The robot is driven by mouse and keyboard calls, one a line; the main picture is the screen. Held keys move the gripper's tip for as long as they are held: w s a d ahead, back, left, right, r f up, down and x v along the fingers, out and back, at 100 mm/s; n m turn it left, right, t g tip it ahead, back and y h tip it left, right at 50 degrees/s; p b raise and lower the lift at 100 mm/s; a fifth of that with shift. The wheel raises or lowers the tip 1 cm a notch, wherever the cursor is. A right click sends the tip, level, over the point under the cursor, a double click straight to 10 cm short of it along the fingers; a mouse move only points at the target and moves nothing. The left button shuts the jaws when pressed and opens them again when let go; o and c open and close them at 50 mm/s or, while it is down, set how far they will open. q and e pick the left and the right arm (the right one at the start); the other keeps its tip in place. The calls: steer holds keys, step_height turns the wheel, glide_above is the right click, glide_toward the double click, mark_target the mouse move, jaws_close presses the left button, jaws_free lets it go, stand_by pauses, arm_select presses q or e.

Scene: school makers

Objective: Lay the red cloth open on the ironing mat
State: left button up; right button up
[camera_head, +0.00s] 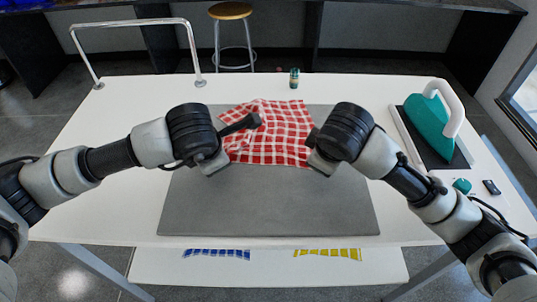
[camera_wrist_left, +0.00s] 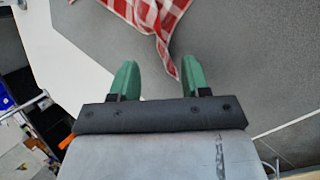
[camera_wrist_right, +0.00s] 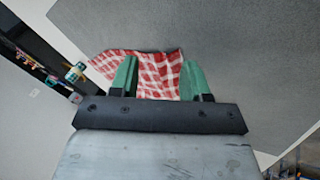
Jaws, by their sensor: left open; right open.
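The red and white checked cloth (camera_head: 268,132) lies rumpled on the back half of the grey ironing mat (camera_head: 268,205). Its left part looks folded or bunched. My left gripper (camera_wrist_left: 155,80) is open at the cloth's left side, and a pointed corner of the cloth (camera_wrist_left: 160,22) reaches toward the space between its green fingers. My right gripper (camera_wrist_right: 158,78) is open at the cloth's right side, with part of the cloth (camera_wrist_right: 152,72) showing between and beyond its fingers. In the head view both fingertips are largely hidden by the wrists. I cannot tell whether either gripper touches the cloth.
A teal iron (camera_head: 430,127) stands on a dark pad at the right of the white table (camera_head: 110,180). A small bottle (camera_head: 294,78) stands at the back edge. A metal rail (camera_head: 192,50) rises at the back left. The mat's front half is clear.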

arm_select(q)
steer(key=s+v, duration=0.1)
steer(key=v, duration=0.7)
steer(key=shift+f, duration=0.25)
arm_select(e)
steer(key=s+v, duration=0.1)
steer(key=v, duration=0.7)
steer(key=shift+f, duration=0.2)
arm_select(q)
steer(key=shift+a, duration=0.1)
